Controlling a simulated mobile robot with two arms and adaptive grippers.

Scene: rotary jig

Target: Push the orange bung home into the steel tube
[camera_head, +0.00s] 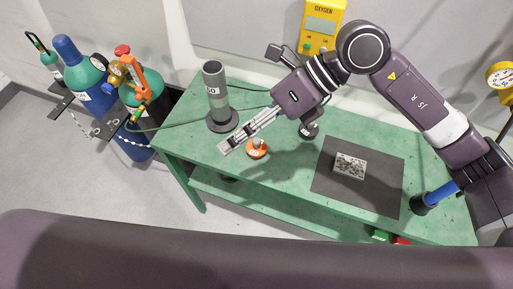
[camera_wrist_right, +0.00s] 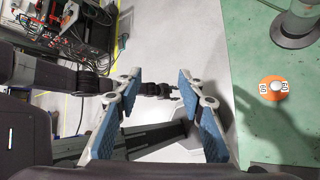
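The orange bung (camera_head: 257,152), a round disc with a pale knob on top, sits on the green bench in the head view. It also shows at the right of the right wrist view (camera_wrist_right: 272,88). The grey steel tube (camera_head: 216,92) stands upright on a dark round base, left of and behind the bung; the bung is apart from it. My right gripper (camera_head: 231,143) is above the bench beside the bung, to its left in the head view. Its blue-padded fingers (camera_wrist_right: 160,110) are spread with nothing between them. A dark arm, apparently my left, shows behind them; its fingers are unclear.
A dark mat (camera_head: 330,182) with a speckled block (camera_head: 350,165) lies on the bench's right half. A blue-handled item (camera_head: 440,194) stands at the right end. A yellow oxygen meter (camera_head: 321,27) is on the wall. Gas cylinders (camera_head: 80,75) stand left of the bench.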

